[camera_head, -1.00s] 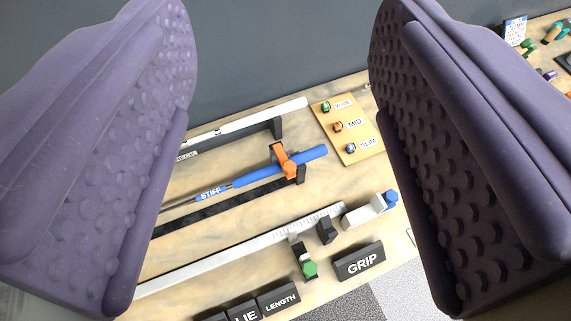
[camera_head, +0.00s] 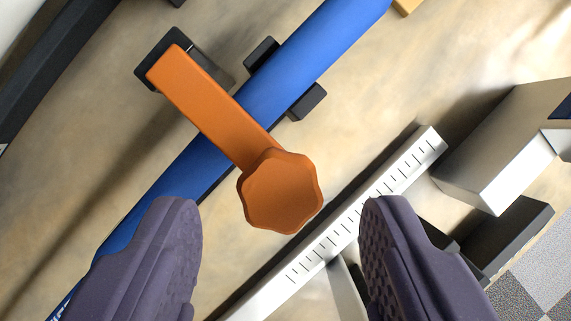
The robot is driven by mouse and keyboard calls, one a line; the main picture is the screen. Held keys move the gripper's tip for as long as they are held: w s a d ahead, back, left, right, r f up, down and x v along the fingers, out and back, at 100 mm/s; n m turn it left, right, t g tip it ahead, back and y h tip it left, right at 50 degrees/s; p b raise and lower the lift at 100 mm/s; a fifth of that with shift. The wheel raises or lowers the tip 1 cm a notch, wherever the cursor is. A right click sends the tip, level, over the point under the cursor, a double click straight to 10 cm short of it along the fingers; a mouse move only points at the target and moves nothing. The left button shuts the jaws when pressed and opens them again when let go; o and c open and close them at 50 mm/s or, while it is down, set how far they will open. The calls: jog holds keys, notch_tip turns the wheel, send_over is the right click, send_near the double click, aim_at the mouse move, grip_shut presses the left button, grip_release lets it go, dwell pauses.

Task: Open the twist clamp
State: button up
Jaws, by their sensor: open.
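The orange twist clamp (camera_head: 208,104) lies across the blue club grip (camera_head: 270,88). Its bar runs from a black block (camera_head: 168,58) at upper left to a lobed orange knob (camera_head: 282,191) at the lower right end. The bar crosses over the shaft, so the clamp stands closed over it. My gripper (camera_head: 281,212) is open and empty, with its two purple fingers at the bottom of the view. The knob appears between and just ahead of the fingertips, and no contact shows. The gap in height between fingers and knob is hard to tell.
A white ruler (camera_head: 340,225) runs diagonally to the right of the knob, partly behind the right finger. A white-grey block (camera_head: 500,150) and a black block (camera_head: 510,235) stand at the right. Small black supports (camera_head: 307,101) flank the grip. Bare bench lies at upper right.

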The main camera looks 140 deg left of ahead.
aim_at(228, 131)
jog(key=shift+x, duration=1.25)
jog(key=shift+c, duration=0.4)
grip_shut()
jog(key=shift+r, duration=0.1)
